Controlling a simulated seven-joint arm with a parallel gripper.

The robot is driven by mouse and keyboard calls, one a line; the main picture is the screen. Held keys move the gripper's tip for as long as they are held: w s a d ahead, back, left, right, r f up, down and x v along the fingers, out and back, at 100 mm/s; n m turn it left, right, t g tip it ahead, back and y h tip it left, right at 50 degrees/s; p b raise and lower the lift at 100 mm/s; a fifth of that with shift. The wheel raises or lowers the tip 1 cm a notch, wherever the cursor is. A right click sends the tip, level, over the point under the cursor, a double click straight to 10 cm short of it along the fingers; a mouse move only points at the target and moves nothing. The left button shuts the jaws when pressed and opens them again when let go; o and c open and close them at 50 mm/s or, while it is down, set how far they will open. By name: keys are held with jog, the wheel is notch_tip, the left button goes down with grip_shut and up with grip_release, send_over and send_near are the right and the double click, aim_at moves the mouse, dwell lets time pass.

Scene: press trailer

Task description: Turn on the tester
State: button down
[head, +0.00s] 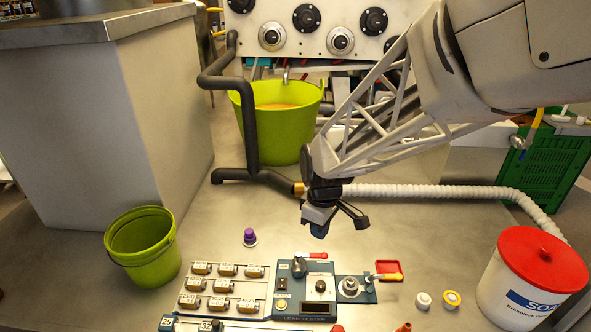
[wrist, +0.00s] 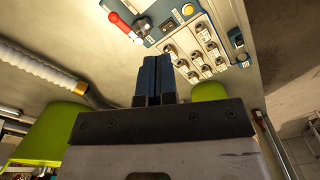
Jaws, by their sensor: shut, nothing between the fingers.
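The tester (head: 287,308) is a blue-edged panel marked "LEAK TESTER" on the floor-like metal surface, low in the middle of the head view. The tester (wrist: 165,28) shows beyond the fingertips, partly cut off by the frame.
A tray of brass parts (head: 222,285) adjoins the tester on the left, and a clamp fixture (head: 350,288) on the right. A purple-topped piece (head: 249,236) stands behind. Green buckets (head: 143,250), a red-lidded tub (head: 540,262) and a white hose (head: 430,191) surround the area.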

aim_at(282, 287)
jog(key=w+a+f+n, duration=0.2)
jog(key=a+f, duration=0.3)
jog(key=w+a+f+n+g, duration=0.1)
jog(key=w+a+f+n, duration=0.1)
jog(key=a+f, duration=0.3)
jog(key=shift+w+f+n, duration=0.25)
jog(key=shift+f+n, duration=0.4)
jog(key=shift+n, duration=0.15)
jog(key=shift+f, duration=0.1)
jog(key=f, duration=0.4)
jog(key=s+f, duration=0.1)
jog(key=f, duration=0.8)
jog(key=shift+s+d+f, duration=0.1)
jog(key=shift+s+f, duration=0.25)
